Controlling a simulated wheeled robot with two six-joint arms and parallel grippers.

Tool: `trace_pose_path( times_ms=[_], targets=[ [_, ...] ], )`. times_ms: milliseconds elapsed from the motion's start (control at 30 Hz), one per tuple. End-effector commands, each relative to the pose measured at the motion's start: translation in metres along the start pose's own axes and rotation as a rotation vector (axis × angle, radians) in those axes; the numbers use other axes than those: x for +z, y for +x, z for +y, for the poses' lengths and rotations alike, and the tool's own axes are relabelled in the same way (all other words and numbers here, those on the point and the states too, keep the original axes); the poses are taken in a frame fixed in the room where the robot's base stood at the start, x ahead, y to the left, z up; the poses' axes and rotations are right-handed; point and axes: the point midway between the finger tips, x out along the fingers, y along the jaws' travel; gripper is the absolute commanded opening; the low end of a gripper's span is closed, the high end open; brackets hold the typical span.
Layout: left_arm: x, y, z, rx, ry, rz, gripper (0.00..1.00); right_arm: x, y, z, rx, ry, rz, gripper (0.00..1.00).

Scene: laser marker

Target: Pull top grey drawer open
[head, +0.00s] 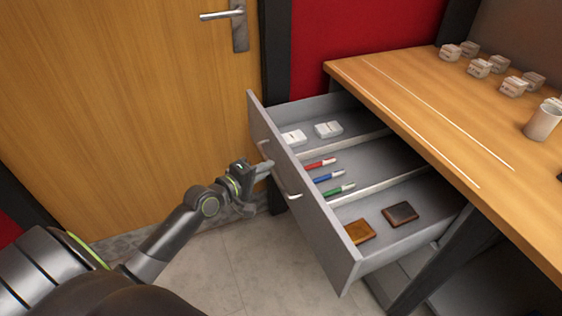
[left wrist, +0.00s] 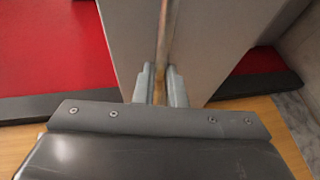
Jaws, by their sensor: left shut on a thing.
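The grey drawer (head: 318,222) under the wooden table stands pulled well out, and its inside shows. Its front carries a long metal handle (head: 291,195), seen upright as a bar in the left wrist view (left wrist: 165,42). My left gripper (head: 264,169) is at the handle from the outside, with its fingers (left wrist: 160,86) shut around the bar. The fingers hide part of the handle. My right gripper is not in view.
The drawer holds white boxes (head: 327,129), red, blue and green markers (head: 327,177), and brown and dark flat pieces (head: 400,213) in separate compartments. A wooden door (head: 120,110) stands left; clear floor lies between.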

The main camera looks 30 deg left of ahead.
Motion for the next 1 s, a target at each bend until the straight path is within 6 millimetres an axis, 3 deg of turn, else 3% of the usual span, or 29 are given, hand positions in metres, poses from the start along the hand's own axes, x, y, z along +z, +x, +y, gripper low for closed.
trace_pose_path(
  times_ms=[233,667,700,833,1000],
  targets=[
    [-0.008,-0.019,-0.005,-0.002,0.000,0.001,0.00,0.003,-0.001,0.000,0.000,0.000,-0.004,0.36],
    [-0.009,-0.022,-0.006,-0.001,0.000,0.000,0.00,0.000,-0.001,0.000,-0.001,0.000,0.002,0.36],
    [-0.009,-0.022,-0.006,-0.001,0.000,0.000,0.13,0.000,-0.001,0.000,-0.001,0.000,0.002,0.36],
    [-0.009,-0.022,-0.005,0.000,0.000,0.000,0.30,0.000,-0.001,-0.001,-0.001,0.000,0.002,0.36],
    [-0.009,-0.021,-0.005,0.001,0.000,0.000,0.32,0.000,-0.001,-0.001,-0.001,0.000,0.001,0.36]
  ],
)
